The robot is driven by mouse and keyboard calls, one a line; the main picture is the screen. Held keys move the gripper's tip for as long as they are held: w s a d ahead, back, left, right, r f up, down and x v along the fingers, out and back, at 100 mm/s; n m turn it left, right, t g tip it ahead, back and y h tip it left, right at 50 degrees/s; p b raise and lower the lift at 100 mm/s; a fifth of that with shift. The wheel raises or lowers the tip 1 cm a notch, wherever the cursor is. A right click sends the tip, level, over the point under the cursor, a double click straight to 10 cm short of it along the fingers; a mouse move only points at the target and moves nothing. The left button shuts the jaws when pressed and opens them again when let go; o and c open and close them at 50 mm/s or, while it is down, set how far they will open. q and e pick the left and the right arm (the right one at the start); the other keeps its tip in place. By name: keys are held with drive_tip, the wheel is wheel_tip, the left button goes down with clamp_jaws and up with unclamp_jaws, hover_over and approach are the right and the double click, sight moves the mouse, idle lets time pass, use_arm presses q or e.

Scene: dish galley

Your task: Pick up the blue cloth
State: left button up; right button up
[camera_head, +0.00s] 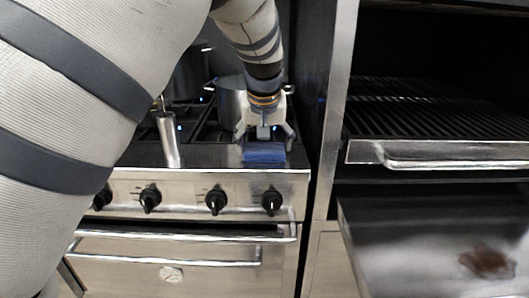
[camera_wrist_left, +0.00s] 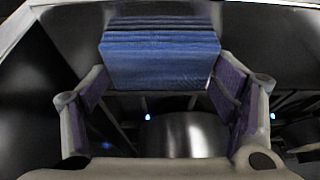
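The blue cloth (camera_head: 264,153) lies folded on the steel front ledge of the stove, above the right-hand knob. In the left wrist view the cloth (camera_wrist_left: 160,52) shows as a ribbed, layered block at the top middle. My left gripper (camera_head: 265,137) is directly over and behind the cloth, with its fingers spread apart. In the wrist view the two fingertips (camera_wrist_left: 163,82) stand at either side of the cloth's near edge. I cannot tell whether they touch it. My right gripper is not in view.
A metal pot (camera_head: 231,103) stands on the burners close behind my left gripper. A steel cylinder (camera_head: 169,140) stands on the ledge to the left. A dark cabinet side (camera_head: 318,110) rises close on the right, beside a grill rack (camera_head: 430,152).

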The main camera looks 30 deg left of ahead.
sight(269, 149)
use_arm(q)
drive_tip(key=shift+r, duration=0.25)
drive_tip(key=r, duration=0.2)
drive_tip(key=d+r, duration=0.1)
drive_tip(key=shift+r, duration=0.4)
drive_tip(key=d+r, duration=0.3)
drive_tip(key=d, duration=0.1)
drive_tip(key=s+d+r, duration=0.1)
drive_tip(key=d+r, duration=0.1)
drive_tip(key=d, duration=0.2)
drive_tip(key=d+r, duration=0.3)
drive_tip(key=d, duration=0.2)
drive_tip(key=shift+s+r, duration=0.3)
